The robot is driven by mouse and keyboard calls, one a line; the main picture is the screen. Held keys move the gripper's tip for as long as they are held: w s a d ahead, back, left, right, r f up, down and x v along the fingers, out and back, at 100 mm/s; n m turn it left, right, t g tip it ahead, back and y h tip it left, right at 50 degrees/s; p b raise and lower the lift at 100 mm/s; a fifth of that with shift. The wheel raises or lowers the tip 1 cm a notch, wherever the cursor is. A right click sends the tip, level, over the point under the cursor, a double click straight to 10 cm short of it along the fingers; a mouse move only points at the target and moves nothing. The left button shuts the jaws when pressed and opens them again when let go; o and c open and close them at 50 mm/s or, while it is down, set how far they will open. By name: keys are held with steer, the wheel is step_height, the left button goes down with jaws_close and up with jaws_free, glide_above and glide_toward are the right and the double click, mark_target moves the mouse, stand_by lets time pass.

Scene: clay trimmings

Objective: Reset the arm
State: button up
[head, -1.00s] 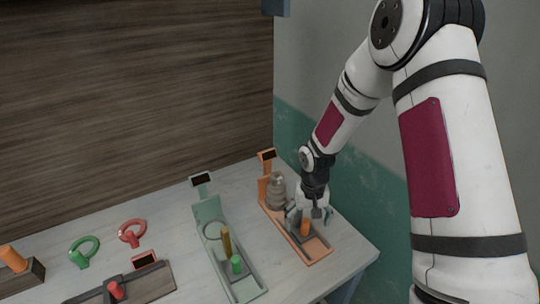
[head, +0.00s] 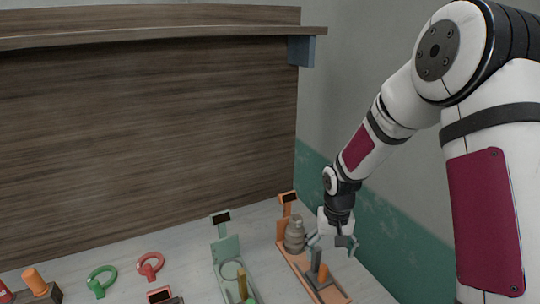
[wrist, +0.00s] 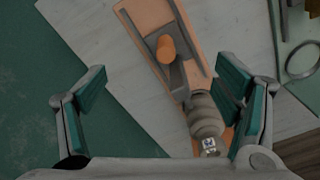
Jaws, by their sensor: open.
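My gripper (head: 333,241) is above the right end of the table, over the orange stand (head: 334,289). Its two teal-padded fingers are spread wide in the wrist view (wrist: 166,95), with nothing between them held. An orange peg (wrist: 166,48) stands in a grey holder on the orange stand, below and ahead of the fingers. A grey-brown ribbed clay piece (head: 294,234) stands at the back of the orange stand. In the wrist view it shows close by the right finger (wrist: 205,118); I cannot tell whether they touch.
A green stand (head: 229,250) is left of the orange one. Green (head: 101,281) and red (head: 150,267) ring-handled tools lie further left. A wooden shelf (head: 150,35) overhangs the back panel. The teal-and-grey wall (head: 385,218) is close on the right.

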steer(key=s+r+t, duration=0.2)
steer(key=s+r, duration=0.5)
steer(key=r, duration=0.6)
steer(key=s+r+t, duration=0.1)
steer(key=s+r, duration=0.6)
steer(key=r, duration=0.5)
steer(key=s+r+n+t, duration=0.1)
steer(key=s+r+t, duration=0.1)
steer(key=s, duration=0.8)
steer(key=shift+s+a+r+b, duration=0.2)
steer(key=shift+r+b, duration=0.1)
steer(key=shift+r, duration=0.4)
steer(key=shift+w, duration=0.1)
